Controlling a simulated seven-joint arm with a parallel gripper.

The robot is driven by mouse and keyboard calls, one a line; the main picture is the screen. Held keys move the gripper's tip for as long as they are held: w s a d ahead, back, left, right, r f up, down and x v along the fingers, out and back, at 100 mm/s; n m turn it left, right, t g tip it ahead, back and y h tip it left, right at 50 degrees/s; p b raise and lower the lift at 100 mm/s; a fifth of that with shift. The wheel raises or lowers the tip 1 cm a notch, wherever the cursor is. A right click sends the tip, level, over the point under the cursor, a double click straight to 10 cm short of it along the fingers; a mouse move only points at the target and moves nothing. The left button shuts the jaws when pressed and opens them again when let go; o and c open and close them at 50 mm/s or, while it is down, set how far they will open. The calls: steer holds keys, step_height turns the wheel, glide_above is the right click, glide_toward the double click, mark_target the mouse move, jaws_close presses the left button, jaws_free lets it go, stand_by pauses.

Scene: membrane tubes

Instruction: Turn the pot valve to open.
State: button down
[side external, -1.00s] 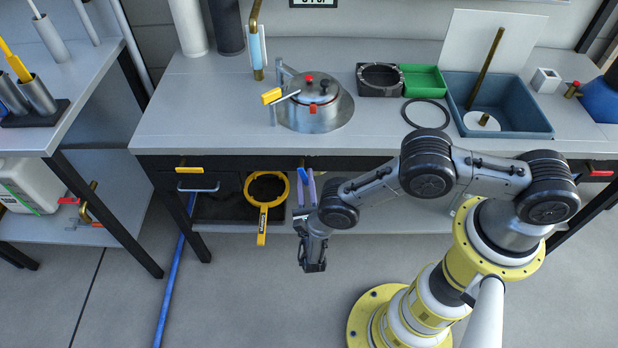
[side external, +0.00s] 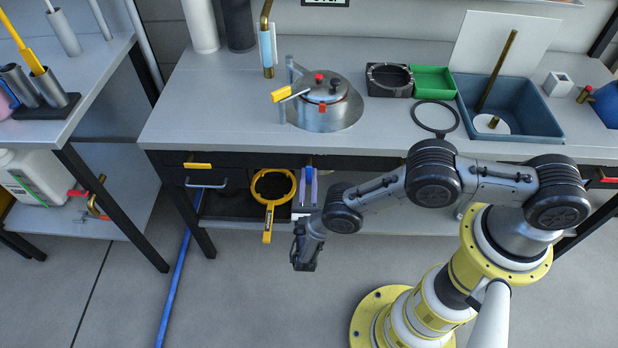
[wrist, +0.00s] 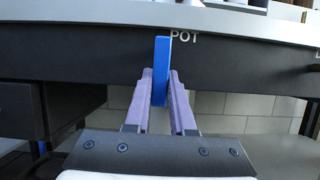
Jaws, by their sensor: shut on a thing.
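The fingers also show in the side view, below the bench front. The valve body behind the handle is hidden. The metal pot (side external: 326,105) stands on the bench above.
A yellow ring tool (side external: 270,190) hangs left of my gripper, near a drawer handle (side external: 205,184). A blue bin (side external: 545,122), a green tray (side external: 433,81) and a black ring (side external: 456,120) are on the bench (side external: 220,120). The floor in front is open.

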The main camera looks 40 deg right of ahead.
steer(key=c, duration=1)
jaws_free()
steer(key=shift+c, duration=0.2)
steer(key=shift+a, duration=0.1)
steer(key=v, duration=1.3)
steer(key=shift+s+a, duration=0.2)
steer(key=shift+s, duration=0.05)
steer(key=shift+f, duration=0.1)
